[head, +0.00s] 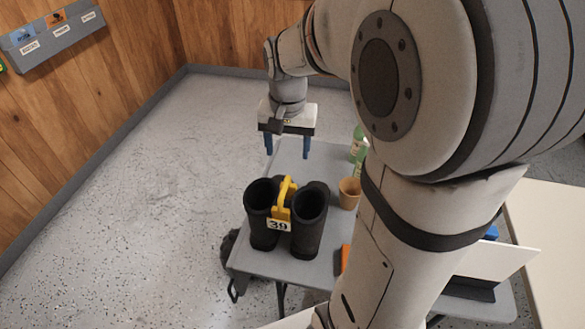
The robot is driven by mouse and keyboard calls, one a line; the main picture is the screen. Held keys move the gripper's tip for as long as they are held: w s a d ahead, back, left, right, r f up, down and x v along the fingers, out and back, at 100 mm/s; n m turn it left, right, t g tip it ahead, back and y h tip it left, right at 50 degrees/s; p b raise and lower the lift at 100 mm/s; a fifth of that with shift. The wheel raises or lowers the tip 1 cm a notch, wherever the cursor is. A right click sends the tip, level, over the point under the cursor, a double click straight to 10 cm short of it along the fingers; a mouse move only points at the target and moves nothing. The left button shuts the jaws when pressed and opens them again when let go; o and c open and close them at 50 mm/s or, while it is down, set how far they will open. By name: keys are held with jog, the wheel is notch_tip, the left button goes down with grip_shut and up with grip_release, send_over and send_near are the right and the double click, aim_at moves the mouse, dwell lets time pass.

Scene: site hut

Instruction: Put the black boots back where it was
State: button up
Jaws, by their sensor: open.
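The black boots (309,219) stand upright side by side on a grey folding table (259,262), near its left end. A yellow clip (285,194) with a handle joins them, and a white tag reading 39 hangs at its front. My gripper (287,148) points down with its two blue fingers apart and nothing between them. It is above and behind the boots in the picture, clear of them. My arm hides much of the table's right part.
A tan cup (349,193) and a green bottle (357,145) stand right of the boots. An orange item (345,258) lies in front, partly hidden. A labelled grey rack (50,35) hangs on the wooden wall. The speckled floor at left is clear.

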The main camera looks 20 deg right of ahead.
jog(key=s+a+n+t, duration=0.1)
jog(key=s+n, duration=0.1)
jog(key=s, duration=0.4)
jog(key=s+a+r+n+t, duration=0.1)
jog(key=s+a+n, duration=0.1)
jog(key=s, duration=0.5)
jog(key=shift+s+r+n+t, duration=0.15)
jog(key=shift+n+t, duration=0.15)
jog(key=shift+n, duration=0.5)
jog(key=shift+s+a, duration=0.15)
jog(key=shift+s, duration=0.1)
jog(key=shift+c, duration=0.8)
jog(key=c, duration=0.3)
